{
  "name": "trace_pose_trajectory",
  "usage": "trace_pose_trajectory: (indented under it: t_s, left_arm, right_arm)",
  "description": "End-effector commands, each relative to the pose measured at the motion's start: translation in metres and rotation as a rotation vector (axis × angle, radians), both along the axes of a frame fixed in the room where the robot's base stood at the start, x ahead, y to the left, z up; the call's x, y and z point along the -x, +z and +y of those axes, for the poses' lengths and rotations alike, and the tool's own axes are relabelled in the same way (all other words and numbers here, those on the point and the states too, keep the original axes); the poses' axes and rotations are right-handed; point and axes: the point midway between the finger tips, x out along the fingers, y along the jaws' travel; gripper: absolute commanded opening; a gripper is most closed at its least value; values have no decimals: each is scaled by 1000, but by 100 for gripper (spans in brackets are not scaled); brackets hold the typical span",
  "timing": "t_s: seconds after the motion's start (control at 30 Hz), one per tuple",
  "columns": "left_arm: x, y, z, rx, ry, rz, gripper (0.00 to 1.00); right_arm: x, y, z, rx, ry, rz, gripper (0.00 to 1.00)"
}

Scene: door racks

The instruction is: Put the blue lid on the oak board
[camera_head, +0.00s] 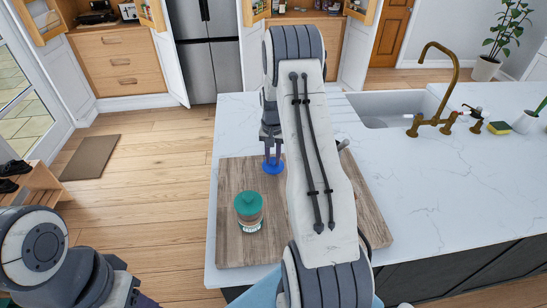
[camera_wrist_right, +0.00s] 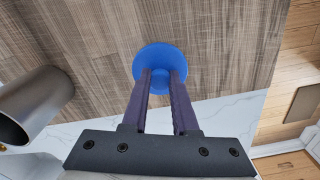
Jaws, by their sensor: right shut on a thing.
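The blue lid (camera_head: 272,168) is a small round disc with a knob, seen over the far edge of the oak board (camera_head: 236,180). My right gripper (camera_head: 271,152) is shut on its knob; the fingers (camera_wrist_right: 160,85) point at the lid (camera_wrist_right: 154,57) in the wrist view. I cannot tell whether the lid touches the board or hangs just above it. The wood grain of the board (camera_wrist_right: 60,35) fills the upper wrist view. My left arm is at the bottom left of the head view, its gripper cut off by the frame edge.
A glass jar with a green lid (camera_head: 248,208) stands on the board's left part. A metal cylindrical vessel (camera_wrist_right: 35,100) is left of the lid in the wrist view. The sink (camera_head: 390,108) and brass tap (camera_head: 449,85) are at the back right. The right worktop is mostly clear.

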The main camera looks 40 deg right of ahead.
Motion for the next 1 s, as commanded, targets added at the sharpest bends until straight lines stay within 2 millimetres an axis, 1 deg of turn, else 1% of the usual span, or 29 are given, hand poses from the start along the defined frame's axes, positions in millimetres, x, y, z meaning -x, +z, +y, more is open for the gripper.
trace_pose_trajectory:
  t_s: [0.03, 0.1, 0.47, 0.5, 0.57, 0.6, 0.87, 0.97, 1.0]
  left_arm:
    - [0, 5, 0, 0, -1, 0, 50]
    - [0, 6, 0, 0, -1, 0, 50]
    - [0, 2, 0, 0, -1, 0, 50]
    - [0, 2, 0, 0, 0, 0, 50]
    - [0, 2, 0, 0, 0, 0, 50]
    - [0, 2, 0, 0, 0, 0, 50]
    - [0, 3, 0, 0, 0, 0, 50]
    - [0, 7, 0, 0, -1, 0, 50]
    - [0, 2, 0, 0, -1, 0, 50]
  right_arm:
    - [0, -4, 0, -1, 0, 2, 0]
    - [0, -10, 0, 0, 0, 0, 0]
    - [0, -16, 0, 1, 0, -2, 0]
    - [0, -16, 0, 1, 0, -2, 31]
    - [0, -15, 0, 1, 0, -2, 54]
    - [0, -15, 0, 1, 0, -2, 57]
    - [0, -14, 0, 1, 0, -2, 57]
    - [0, -9, 0, 1, 0, -2, 57]
    - [-1, -8, 0, 2, 0, -3, 57]
